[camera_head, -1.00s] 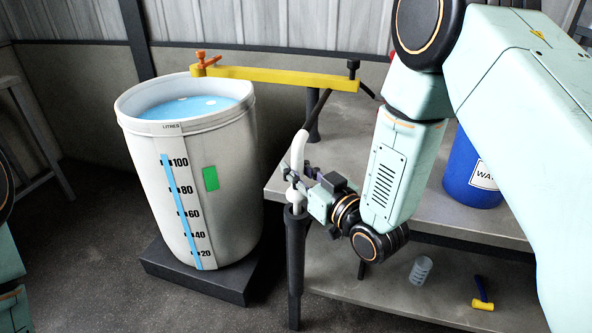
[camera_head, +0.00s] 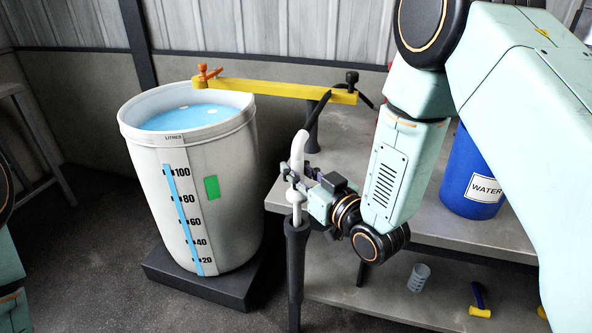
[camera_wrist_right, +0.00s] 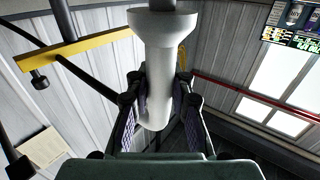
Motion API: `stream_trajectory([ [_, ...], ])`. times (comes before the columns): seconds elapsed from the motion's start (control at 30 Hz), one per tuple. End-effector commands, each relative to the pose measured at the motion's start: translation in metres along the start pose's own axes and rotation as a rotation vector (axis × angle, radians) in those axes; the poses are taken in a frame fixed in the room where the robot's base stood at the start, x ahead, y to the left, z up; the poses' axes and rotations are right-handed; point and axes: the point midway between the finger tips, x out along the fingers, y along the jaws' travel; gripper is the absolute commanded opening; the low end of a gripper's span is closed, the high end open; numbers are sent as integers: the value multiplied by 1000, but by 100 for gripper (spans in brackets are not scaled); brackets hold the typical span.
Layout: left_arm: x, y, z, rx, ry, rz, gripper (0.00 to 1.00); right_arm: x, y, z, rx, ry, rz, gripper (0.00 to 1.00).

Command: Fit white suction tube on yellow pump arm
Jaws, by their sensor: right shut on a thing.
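The white suction tube (camera_head: 298,150) stands upright above a dark post-like holder (camera_head: 296,245). Its white lower part shows between my gripper and the holder's top; I cannot tell if its end is still inside. My right gripper (camera_head: 297,179) is shut on the tube. The wrist view shows the tube (camera_wrist_right: 158,70) between both fingers, with a wide flange on it. The yellow pump arm (camera_head: 285,90) runs from an orange tap over the drum to a dark knob above the bench. It also shows in the wrist view (camera_wrist_right: 85,43). My left gripper is out of view.
A white drum (camera_head: 240,215) with blue liquid stands on a dark base (camera_head: 215,292) at the left. A blue water drum (camera_head: 455,175) stands on the grey bench (camera_head: 350,130) behind my right arm. The lower shelf holds a clear cup (camera_head: 419,277) and a yellow-and-blue hammer (camera_head: 480,300).

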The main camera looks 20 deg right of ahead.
Motion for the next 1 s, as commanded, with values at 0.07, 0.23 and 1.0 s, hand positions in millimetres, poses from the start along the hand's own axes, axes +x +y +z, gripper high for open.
stream_trajectory([
  [0.07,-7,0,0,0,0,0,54,0,0,-9,0,3,0,0],
  [0.23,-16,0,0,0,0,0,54,0,0,-19,0,3,0,0],
  [1.0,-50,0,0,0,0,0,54,0,0,-60,0,2,0,0],
])
